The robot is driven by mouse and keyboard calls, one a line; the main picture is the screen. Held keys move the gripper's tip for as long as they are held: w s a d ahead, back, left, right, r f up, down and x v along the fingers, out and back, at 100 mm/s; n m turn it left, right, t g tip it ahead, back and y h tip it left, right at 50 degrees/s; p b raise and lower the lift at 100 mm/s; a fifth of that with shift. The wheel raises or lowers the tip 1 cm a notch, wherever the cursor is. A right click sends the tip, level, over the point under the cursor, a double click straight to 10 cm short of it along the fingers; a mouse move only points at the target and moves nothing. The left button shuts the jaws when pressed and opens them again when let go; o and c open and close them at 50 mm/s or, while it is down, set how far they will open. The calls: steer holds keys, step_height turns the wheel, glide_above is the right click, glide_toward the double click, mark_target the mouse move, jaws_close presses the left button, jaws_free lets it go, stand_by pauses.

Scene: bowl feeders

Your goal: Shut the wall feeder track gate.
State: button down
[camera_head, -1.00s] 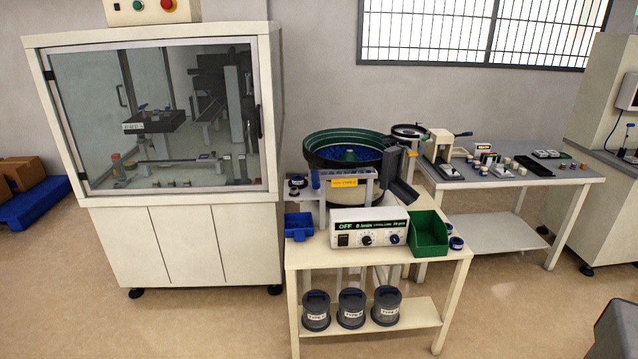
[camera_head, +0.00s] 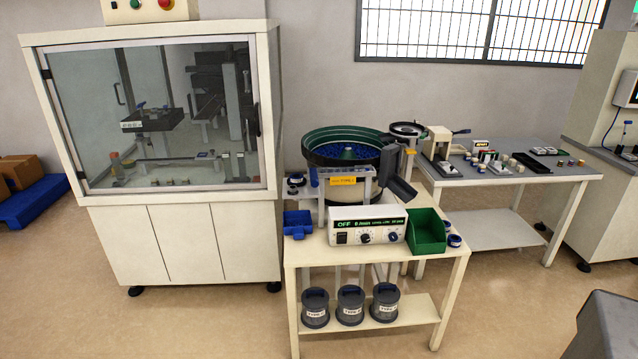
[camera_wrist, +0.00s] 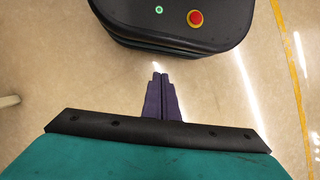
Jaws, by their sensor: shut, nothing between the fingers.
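A large bowl feeder (camera_head: 325,148), green inside and holding small blue parts, stands on a cream bench in the head view. A light rail (camera_head: 358,172) with a yellow label (camera_head: 343,181) runs along its front, and a dark chute (camera_head: 398,187) slopes down at its right. A smaller round feeder (camera_head: 406,129) stands on the table behind, nearer the wall. No track gate can be made out clearly, so its position cannot be told. My gripper (camera_wrist: 160,76) shows only in the wrist view, with its purple fingers together and empty above bare floor, away from both feeders.
A glazed cabinet (camera_head: 180,240) stands left. A grey-topped table (camera_head: 548,178) stands right behind.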

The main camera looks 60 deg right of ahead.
steer(key=w+d+r+n+t+y+p, duration=0.1)
steer(key=w+d+r+t, duration=0.2)
steer(key=w+d+r, duration=0.7)
steer(key=w+d+r+t+p, duration=0.1)
steer(key=w+d+r+t, duration=0.1)
steer(key=w+d+r, duration=0.7)
steer(key=s+d+r+n+t+p, duration=0.1)
steer(key=d+r+t, duration=0.1)
steer(key=d+r, duration=0.65)
steer(key=s+d+r+n+t+p, duration=0.1)
steer(key=d+r, duration=0.5)
steer(key=d, duration=0.6)
steer(key=s+d+r+n+t+h, duration=0.1)
steer(key=s+d+r, duration=0.3)
steer(key=d+r, duration=0.3)
steer(key=s+d+r+t+h+p, duration=0.1)
steer(key=s+d+r, duration=0.4)
steer(key=d+r, duration=0.3)
steer(key=s+d+r+n+t+h, duration=0.1)
steer(key=s+d+r, duration=0.4)
steer(key=r, duration=0.8)
steer(key=shift+s+d+r+n+h+p, duration=0.2)
steer(key=shift+d+r+n+h+p, duration=0.3)
steer(key=shift+d, duration=0.7)
steer(key=shift+f, duration=0.3)
